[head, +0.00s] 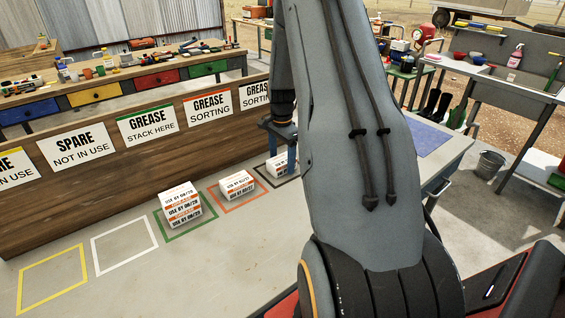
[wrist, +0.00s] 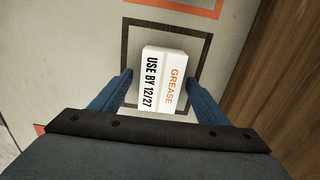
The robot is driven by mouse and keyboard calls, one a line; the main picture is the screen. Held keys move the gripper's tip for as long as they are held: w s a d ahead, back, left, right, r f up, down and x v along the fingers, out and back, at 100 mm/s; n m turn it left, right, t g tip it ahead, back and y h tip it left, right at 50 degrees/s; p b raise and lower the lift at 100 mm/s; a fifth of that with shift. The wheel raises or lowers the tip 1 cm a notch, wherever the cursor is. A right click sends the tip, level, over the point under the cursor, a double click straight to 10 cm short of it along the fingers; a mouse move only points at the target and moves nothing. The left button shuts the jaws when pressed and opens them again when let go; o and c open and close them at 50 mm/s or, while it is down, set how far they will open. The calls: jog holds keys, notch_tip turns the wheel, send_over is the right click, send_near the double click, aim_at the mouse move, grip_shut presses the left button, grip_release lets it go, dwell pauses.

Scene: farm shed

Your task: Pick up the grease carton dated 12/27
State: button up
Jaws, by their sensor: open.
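The grease carton dated 12/27 (wrist: 163,78) is a white box with orange "GREASE" and black "USE BY 12/27" lettering. In the wrist view it lies inside a black outlined square, between the blue fingers of my open gripper (wrist: 163,88), with a gap on each side. I cannot tell how high the fingertips are relative to it. In the head view my gripper (head: 283,155) is over a carton (head: 276,165) in the black square, partly hidden by my finger and arm.
A carton (head: 237,185) sits in the orange square to the left. Stacked cartons (head: 180,205) stand in the green square. The white square (head: 125,246) and yellow square (head: 53,280) are empty. A wooden board (head: 110,160) with signs runs behind.

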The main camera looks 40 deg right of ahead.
jog(key=shift+f, duration=0.4)
jog(key=c, duration=1.2)
